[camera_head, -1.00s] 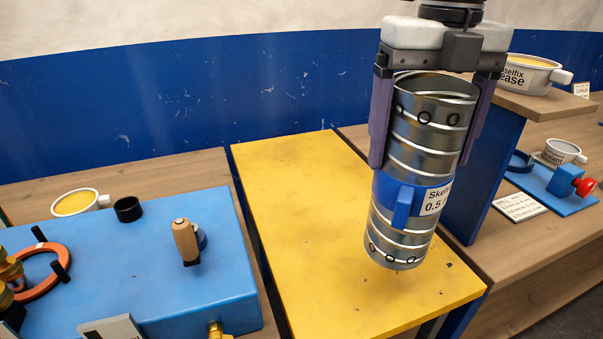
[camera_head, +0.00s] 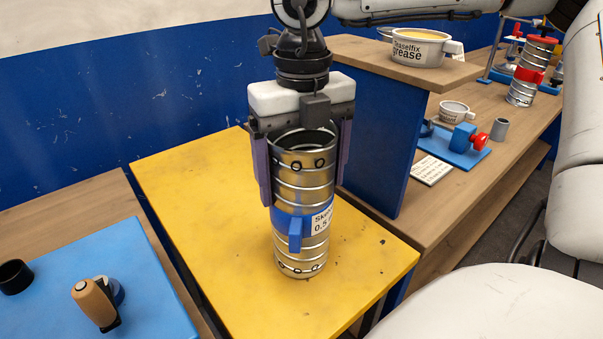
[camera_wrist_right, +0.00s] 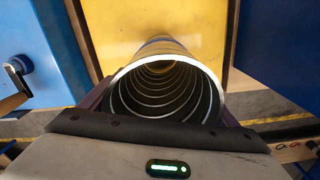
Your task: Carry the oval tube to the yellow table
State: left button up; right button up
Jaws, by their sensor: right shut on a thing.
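The oval tube (camera_head: 303,187) is a ribbed silver metal duct with a blue band, a blue tab and a white label. It is upright in the head view, over the yellow table (camera_head: 190,195). My right gripper (camera_head: 304,175) is shut on the tube, its purple fingers on either side of the upper part. I cannot tell whether the tube's lower end touches the tabletop. In the right wrist view I look down into the tube's open mouth (camera_wrist_right: 165,92), with the yellow table (camera_wrist_right: 130,30) beyond it. My left gripper is not in view.
A blue box (camera_head: 150,285) with a wooden-handled tool (camera_head: 95,303) stands at the left. At the right, a blue upright panel (camera_head: 375,140) and a wooden bench hold a grease pot (camera_head: 418,48), a blue fixture (camera_head: 460,143) and another silver duct (camera_head: 526,75). Much of the yellow tabletop is clear.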

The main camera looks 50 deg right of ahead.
jog(key=shift+f, duration=0.3)
jog(key=o, duration=2)
notch_tip(320, 180, up, 12)
